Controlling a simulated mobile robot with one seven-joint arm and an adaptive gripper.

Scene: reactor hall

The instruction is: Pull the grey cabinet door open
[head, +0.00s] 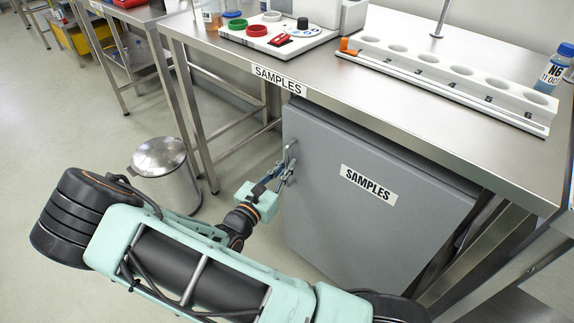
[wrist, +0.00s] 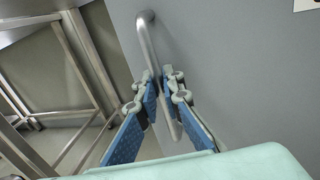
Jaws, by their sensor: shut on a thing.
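The grey cabinet door (head: 330,225) carries a SAMPLES label (head: 368,184) and sits under the steel bench; it also fills the right of the wrist view (wrist: 240,65). It looks closed, with no clear opening along its handle side. Its upright metal bar handle (head: 291,150) is near the door's left edge. My gripper (head: 279,178) is at this handle, and in the wrist view its blue-padded fingers (wrist: 162,80) stand on either side of the bar (wrist: 147,45), shut on it below its upper bend.
A metal pedal bin (head: 165,175) stands on the floor left of the cabinet. The steel bench (head: 345,75) above bears a white tube rack (head: 440,75), a bottle (head: 553,68) and a device with coloured rings. Floor left of the door is partly clear.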

